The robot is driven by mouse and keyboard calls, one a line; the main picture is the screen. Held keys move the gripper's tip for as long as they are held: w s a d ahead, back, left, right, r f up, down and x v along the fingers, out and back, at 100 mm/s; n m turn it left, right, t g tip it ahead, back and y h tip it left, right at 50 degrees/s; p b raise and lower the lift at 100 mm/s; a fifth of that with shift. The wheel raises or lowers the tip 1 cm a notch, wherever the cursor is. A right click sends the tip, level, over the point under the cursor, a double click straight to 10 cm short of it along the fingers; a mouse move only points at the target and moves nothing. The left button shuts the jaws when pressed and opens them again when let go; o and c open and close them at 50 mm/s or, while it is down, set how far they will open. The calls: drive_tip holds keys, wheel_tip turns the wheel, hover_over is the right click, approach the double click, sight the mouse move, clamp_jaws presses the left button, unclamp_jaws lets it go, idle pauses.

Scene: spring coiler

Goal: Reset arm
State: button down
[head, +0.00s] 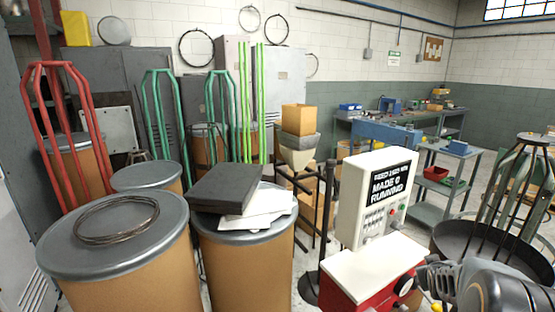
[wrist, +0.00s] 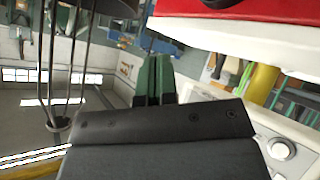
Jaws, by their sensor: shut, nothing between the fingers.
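My gripper (wrist: 154,78) shows in the wrist view with its two dark green fingers side by side and closed, with nothing between them. Its black body fills the bottom of that view. In the head view my grey arm (head: 500,290) is at the lower right corner, beside the white control box (head: 375,198) with its red base. I cannot make out the fingertips in the head view. In the wrist view a red panel (wrist: 240,8) and a white machine surface (wrist: 235,45) are close by on the upper right.
Drums with grey lids (head: 112,232) fill the left, one holding a wire coil (head: 117,219). A workbench (head: 385,130) is at the back. Some floor is open before the far wall.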

drive_tip(key=s+a+r+g+y, duration=0.2)
drive_tip(key=s+a, duration=0.3)
drive_tip(key=a, duration=0.4)
drive_tip(key=s+a+r+g+y+p, duration=0.1)
drive_tip(key=s+a+g, duration=0.1)
drive_tip(key=s+a, duration=0.4)
drive_tip(key=s+a+r+g+y+p, duration=0.1)
drive_tip(key=s+a, duration=0.5)
drive_tip(key=a, duration=0.6)
drive_tip(key=shift+a+r+g+y, duration=0.2)
drive_tip(key=shift+r+g+y, duration=0.2)
drive_tip(key=shift+r+y, duration=0.4)
